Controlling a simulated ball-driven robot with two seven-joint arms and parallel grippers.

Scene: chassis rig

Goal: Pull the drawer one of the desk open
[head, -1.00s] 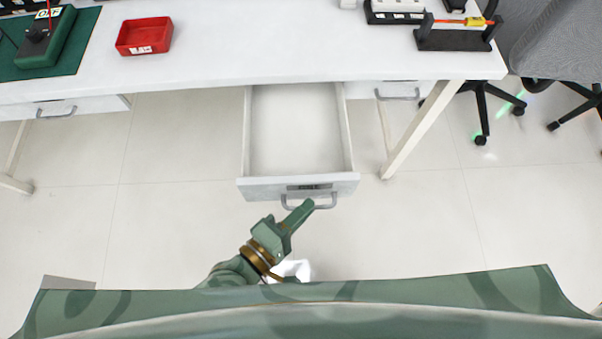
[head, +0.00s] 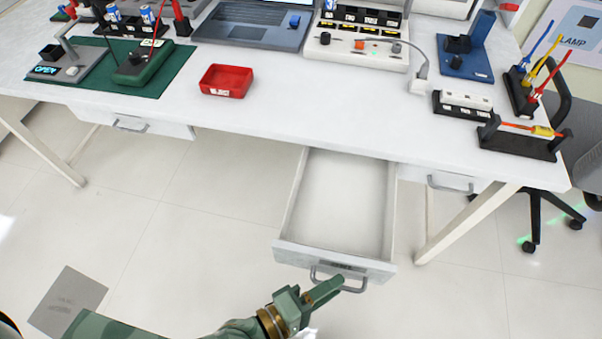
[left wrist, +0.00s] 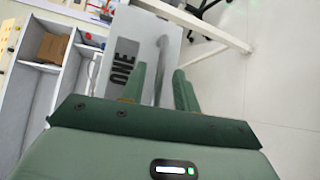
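The white desk (head: 330,125) has a drawer (head: 340,200) pulled well out at its front, empty inside. Its front carries a dark label, which reads "ONE" (left wrist: 124,62) in the left wrist view, and a grey bar handle (head: 318,278). My left gripper (head: 325,290) is at this handle. In the left wrist view the two green fingers (left wrist: 160,88) stand apart on either side of the handle (left wrist: 162,65), with gaps visible, so the gripper looks open around it. My right gripper is not in view.
Two shut drawers with handles (head: 130,126) (head: 450,186) flank the open one. A red tray (head: 226,82), a laptop (head: 255,22) and tool racks stand on the desk. A desk leg (head: 465,225) is right of the drawer. The floor (head: 180,240) in front is mostly clear.

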